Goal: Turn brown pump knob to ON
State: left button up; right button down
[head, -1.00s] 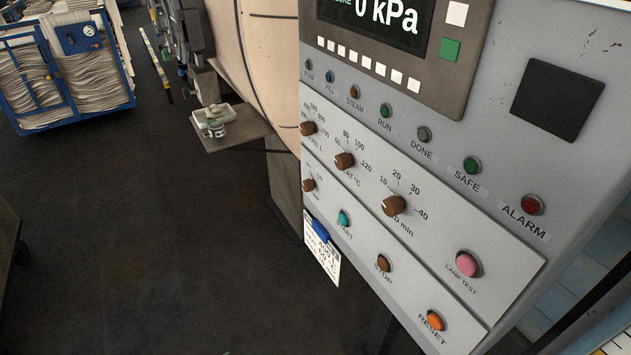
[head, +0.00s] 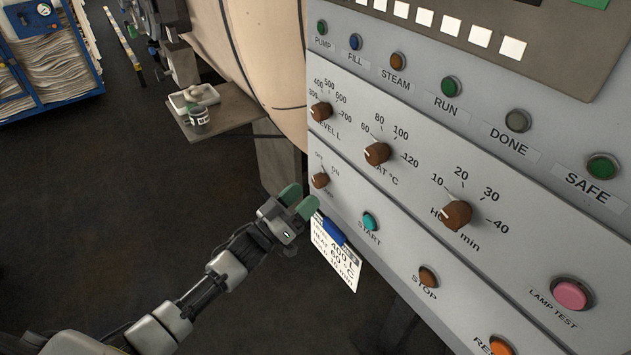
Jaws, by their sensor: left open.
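The brown pump knob (head: 320,180) is the small lowest-left knob on the grey control panel (head: 395,225). OFF and ON marks are printed above it; which one it points at is too small to tell. My left gripper (head: 298,201), with green fingertips, is open and empty. In the picture it is just left of and below the pump knob, apart from it, beside the panel's left edge. My right gripper is not in view.
Above the pump knob are the brown level knob (head: 320,111) and temperature knob (head: 376,153); the hold knob (head: 456,214) is to the right. The teal START button (head: 370,221) is close by. A card with a blue clip (head: 333,232) hangs below. A small shelf (head: 222,118) stands left.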

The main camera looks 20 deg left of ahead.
aim_at(315, 185)
pick_arm(q)
jog(key=x, duration=0.3)
jog(key=shift+w+d+r, duration=0.15)
jog(key=shift+w, duration=0.15)
jog(key=shift+w+d+r, duration=0.1)
jog(key=shift+w, duration=0.15)
jog(key=c, duration=0.9)
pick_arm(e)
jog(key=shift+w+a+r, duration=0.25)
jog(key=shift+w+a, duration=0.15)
